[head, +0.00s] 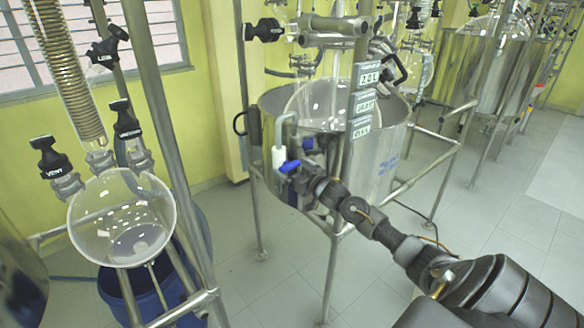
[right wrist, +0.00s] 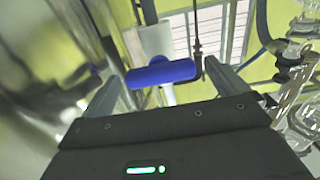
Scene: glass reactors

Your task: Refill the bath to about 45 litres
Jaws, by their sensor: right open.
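The steel bath (head: 385,165) is a round metal tub in a tube frame, with a glass vessel (head: 318,104) sitting inside it. A bent grey pipe with a white sleeve (head: 279,158) stands at its near left side. A blue lever handle (head: 290,166) sits by the sleeve. My right gripper (head: 301,176) is at this handle. In the right wrist view the blue handle (right wrist: 160,73) lies crosswise between the tips of my open fingers (right wrist: 168,84). I cannot tell whether they touch it. The water level is not clear. My left gripper does not show.
Small display plates (head: 367,76) hang on the post before the bath; the top one reads 2.0 L. A round glass flask (head: 122,222) with a coil condenser stands at left above a blue bucket (head: 150,300). More steel tubs (head: 470,70) stand at back right.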

